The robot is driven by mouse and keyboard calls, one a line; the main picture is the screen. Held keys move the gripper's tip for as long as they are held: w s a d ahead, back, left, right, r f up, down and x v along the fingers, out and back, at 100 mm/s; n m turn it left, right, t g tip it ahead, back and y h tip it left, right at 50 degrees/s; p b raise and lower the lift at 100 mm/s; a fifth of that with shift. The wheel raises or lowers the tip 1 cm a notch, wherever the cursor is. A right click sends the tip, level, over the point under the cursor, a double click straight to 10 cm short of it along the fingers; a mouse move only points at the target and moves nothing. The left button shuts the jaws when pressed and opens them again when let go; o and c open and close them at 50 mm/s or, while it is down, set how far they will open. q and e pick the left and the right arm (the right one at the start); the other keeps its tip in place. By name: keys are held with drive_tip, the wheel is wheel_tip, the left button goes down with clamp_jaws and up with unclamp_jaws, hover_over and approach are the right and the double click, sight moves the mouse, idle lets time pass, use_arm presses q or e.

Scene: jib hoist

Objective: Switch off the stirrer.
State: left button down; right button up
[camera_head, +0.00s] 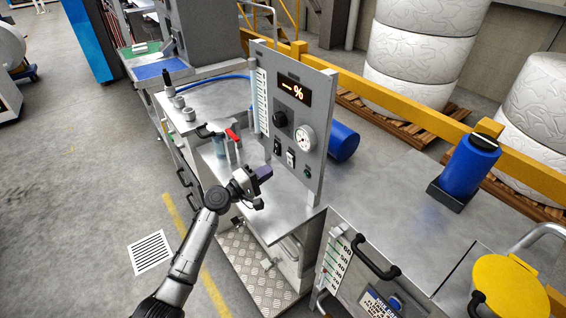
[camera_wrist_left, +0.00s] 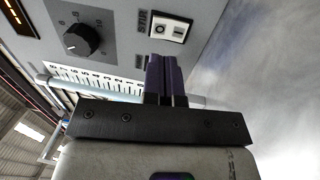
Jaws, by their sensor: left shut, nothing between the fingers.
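The grey upright control panel (camera_head: 290,75) stands in the middle of the head view. It carries a black knob (camera_head: 280,118), a dial gauge (camera_head: 304,138) and small switches below. In the left wrist view a rocker switch on a white plate (camera_wrist_left: 165,28) sits beside a label that seems to read STIR, near the black knob (camera_wrist_left: 82,40). My left gripper (camera_head: 266,173) is shut and empty, in front of the panel's lower part. Its dark fingertips (camera_wrist_left: 165,72) point towards the switch in the wrist view, and seem apart from it. My right gripper is out of view.
The panel's display (camera_head: 293,88) shows a dash and a percent sign in orange. A red-handled valve (camera_head: 232,135) stands left of the panel. A blue bottle (camera_head: 470,165) stands in a dark holder on the bench at right. A yellow rail (camera_head: 400,118) runs behind.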

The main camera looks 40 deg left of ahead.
sight(289, 158)
use_arm(q)
drive_tip(key=x, duration=0.6)
drive_tip(key=shift+w+d+b, duration=0.1)
drive_tip(key=shift+w+b, duration=0.2)
drive_tip(key=shift+b, duration=0.05)
